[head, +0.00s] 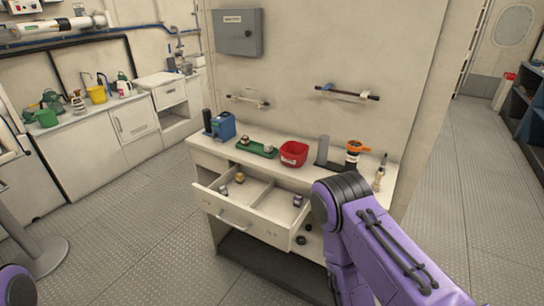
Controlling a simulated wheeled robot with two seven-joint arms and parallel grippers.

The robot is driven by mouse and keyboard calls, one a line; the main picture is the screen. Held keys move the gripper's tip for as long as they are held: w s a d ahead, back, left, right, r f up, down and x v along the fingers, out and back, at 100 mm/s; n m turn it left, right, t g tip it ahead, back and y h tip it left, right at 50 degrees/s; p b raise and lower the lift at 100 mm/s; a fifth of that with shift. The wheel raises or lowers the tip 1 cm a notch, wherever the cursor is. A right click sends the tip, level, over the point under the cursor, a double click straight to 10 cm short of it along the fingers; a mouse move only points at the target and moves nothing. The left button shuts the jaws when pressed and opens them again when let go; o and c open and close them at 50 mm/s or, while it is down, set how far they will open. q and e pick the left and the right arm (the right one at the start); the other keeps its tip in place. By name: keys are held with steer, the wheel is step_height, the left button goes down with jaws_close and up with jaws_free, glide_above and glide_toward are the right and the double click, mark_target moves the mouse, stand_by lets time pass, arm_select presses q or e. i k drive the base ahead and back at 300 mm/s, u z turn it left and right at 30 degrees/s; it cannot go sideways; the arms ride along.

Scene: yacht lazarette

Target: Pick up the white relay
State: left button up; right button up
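No thing is plainly readable as the white relay at this size. Two small blocks with pale tops, a left block (244,141) and a right block (267,148), sit on a green tray (256,151) on the counter; either could be a relay. The open drawer (262,222) below holds a tan-topped block (239,178), a small grey piece (223,190) and a purplish-grey block (297,201). My purple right arm covers the counter's front right, but its gripper is out of view. Only a bit of my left arm shows at the bottom left corner; its gripper is out of view.

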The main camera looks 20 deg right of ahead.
mark_target(267, 146)
steer(key=u, duration=1.05)
steer(key=i, duration=1)
steer(key=z, duration=2.3)
steer(key=i, duration=1)
